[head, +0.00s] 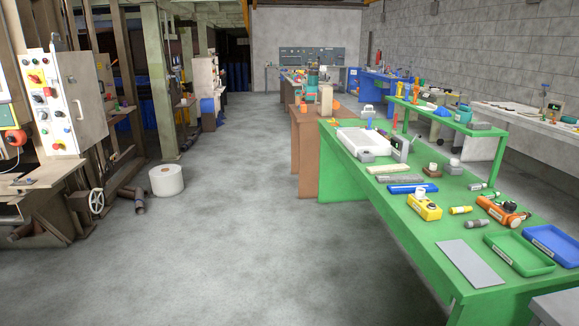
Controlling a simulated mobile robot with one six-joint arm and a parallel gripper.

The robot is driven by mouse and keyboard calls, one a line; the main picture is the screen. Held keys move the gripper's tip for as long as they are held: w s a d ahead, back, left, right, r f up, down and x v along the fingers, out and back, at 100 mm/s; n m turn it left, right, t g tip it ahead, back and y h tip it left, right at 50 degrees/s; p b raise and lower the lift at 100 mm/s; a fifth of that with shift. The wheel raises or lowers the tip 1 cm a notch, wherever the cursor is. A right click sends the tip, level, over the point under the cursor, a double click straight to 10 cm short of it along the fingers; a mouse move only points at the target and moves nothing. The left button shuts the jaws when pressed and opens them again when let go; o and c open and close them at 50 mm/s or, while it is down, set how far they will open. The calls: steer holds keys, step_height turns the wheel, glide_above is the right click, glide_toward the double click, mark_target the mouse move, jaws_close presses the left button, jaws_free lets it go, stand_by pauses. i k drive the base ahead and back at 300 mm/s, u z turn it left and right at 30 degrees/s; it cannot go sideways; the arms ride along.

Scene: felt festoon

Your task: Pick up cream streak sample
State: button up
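A flat cream strip (395,169) lies on the green bench (400,235), behind a grey strip and a blue bar. It is the only cream flat piece that I make out there, but it is too small to show any streak or label. Nothing covers it. A smaller cream-topped item (432,170) stands to its right on a dark base. My gripper is not in view.
Around the strip are a white tray (362,141), a grey strip (401,179), a blue bar (412,188) and a yellow device (424,205). Green (548,266) and blue (571,261) trays sit at the near right.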

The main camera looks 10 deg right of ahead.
mark_target(396, 168)
steer(key=i, duration=2.3)
steer(key=u, duration=3.95)
steer(key=i, duration=0.1)
steer(key=z, duration=2.4)
steer(key=i, duration=0.45)
